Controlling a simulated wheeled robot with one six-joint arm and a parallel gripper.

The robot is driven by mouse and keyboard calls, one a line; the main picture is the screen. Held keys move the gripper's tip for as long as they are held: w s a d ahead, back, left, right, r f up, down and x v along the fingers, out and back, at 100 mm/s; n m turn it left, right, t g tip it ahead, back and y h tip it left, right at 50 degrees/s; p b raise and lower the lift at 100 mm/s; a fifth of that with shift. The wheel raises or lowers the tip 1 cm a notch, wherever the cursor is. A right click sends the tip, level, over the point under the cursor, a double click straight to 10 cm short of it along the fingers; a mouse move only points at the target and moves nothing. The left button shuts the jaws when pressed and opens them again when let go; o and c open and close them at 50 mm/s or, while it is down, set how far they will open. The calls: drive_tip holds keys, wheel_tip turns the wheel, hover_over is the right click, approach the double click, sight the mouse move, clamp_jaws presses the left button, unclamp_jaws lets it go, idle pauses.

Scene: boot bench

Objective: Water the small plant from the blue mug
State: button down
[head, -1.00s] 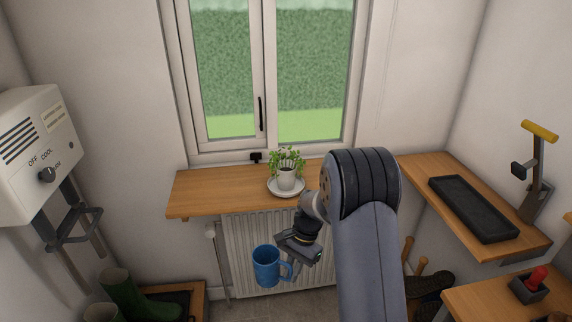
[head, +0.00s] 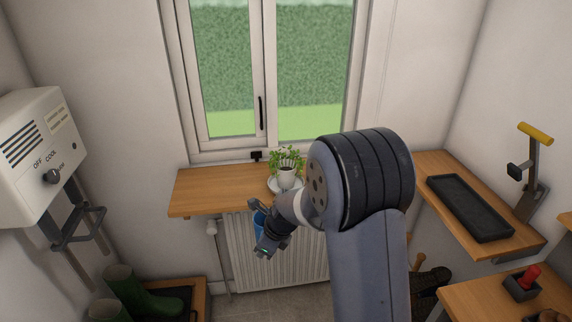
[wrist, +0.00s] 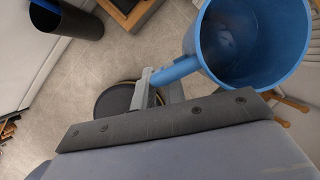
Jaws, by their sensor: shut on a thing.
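The small plant (head: 288,158) stands in a white pot on a white saucer (head: 273,187) on the wooden windowsill shelf. My gripper (wrist: 160,90) is shut on the handle of the blue mug (wrist: 199,38). In the head view the mug (head: 258,224) is mostly hidden behind my gripper (head: 262,212), just off the shelf's front edge, lower and left of the plant. In the wrist view I look into the mug's open mouth. Its inside is dark blue; I cannot tell the water level.
The shelf (head: 212,192) is clear left of the plant. The window (head: 262,80) is behind it and a radiator (head: 275,262) below. A heater box (head: 38,140) hangs at left above green boots (head: 135,292). A black tray (head: 468,208) lies on the right shelf.

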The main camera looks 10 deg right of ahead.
drive_tip(key=shift+w+a+r+m+t+h+p, duration=0.15)
drive_tip(key=shift+a+r+m+t+h, duration=0.15)
drive_tip(key=shift+a+r+m, duration=0.45)
drive_tip(key=shift+a+r+m+t+h+p, duration=0.25)
drive_tip(key=shift+r+m, duration=0.2)
drive_tip(key=shift+m, duration=0.65)
drive_tip(key=shift+w+a+r+m+t+h+p, duration=0.15)
drive_tip(key=shift+a+r+m+h, duration=0.2)
drive_tip(key=shift+a+r+m, duration=0.45)
